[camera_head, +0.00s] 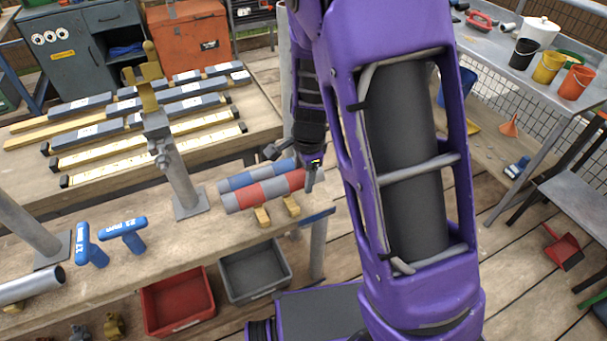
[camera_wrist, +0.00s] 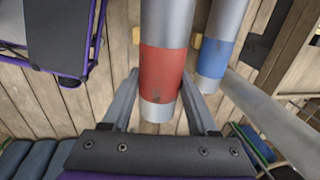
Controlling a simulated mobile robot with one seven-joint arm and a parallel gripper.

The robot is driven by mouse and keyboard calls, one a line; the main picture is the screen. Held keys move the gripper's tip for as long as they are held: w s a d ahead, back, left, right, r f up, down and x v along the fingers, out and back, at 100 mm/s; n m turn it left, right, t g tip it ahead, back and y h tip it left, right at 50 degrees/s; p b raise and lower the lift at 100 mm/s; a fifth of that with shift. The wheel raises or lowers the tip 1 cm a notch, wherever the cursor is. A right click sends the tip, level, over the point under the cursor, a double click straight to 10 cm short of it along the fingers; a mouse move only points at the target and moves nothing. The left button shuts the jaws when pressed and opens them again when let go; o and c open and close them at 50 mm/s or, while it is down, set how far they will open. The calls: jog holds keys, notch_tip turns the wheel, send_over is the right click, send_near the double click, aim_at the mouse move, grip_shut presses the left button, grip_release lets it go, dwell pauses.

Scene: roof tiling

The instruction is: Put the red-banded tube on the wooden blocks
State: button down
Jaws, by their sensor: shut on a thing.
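The red-banded tube (camera_head: 243,200), grey with red bands, lies lengthwise near the front edge of the wooden bench. My gripper (camera_head: 312,174) is at its right end. In the wrist view my gripper (camera_wrist: 160,82) has one finger on each side of the tube's red band (camera_wrist: 161,66), shut on it. Two small wooden blocks, the left one (camera_head: 262,217) and the right one (camera_head: 291,206), show at the tube's near side. Their far parts are hidden by the tube; I cannot tell whether it touches them. A blue-banded tube (camera_head: 240,181) lies parallel just behind.
A metal post (camera_head: 177,175) stands left of the tubes. Blue-handled tools (camera_head: 124,232) and a grey pipe (camera_head: 30,286) are further left. Red (camera_head: 180,301) and grey (camera_head: 255,274) bins sit below the bench edge. Slatted strips (camera_head: 150,150) lie at the back.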

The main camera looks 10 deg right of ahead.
jog(key=shift+f+b, duration=2)
jog(key=shift+f, duration=0.75)
jog(key=shift+c, duration=0.5)
grip_release()
notch_tip(320, 180, up, 17)
jog(key=s+p, duration=0.2)
jog(key=p, duration=0.3)
jog(key=shift+s+d, duration=0.35)
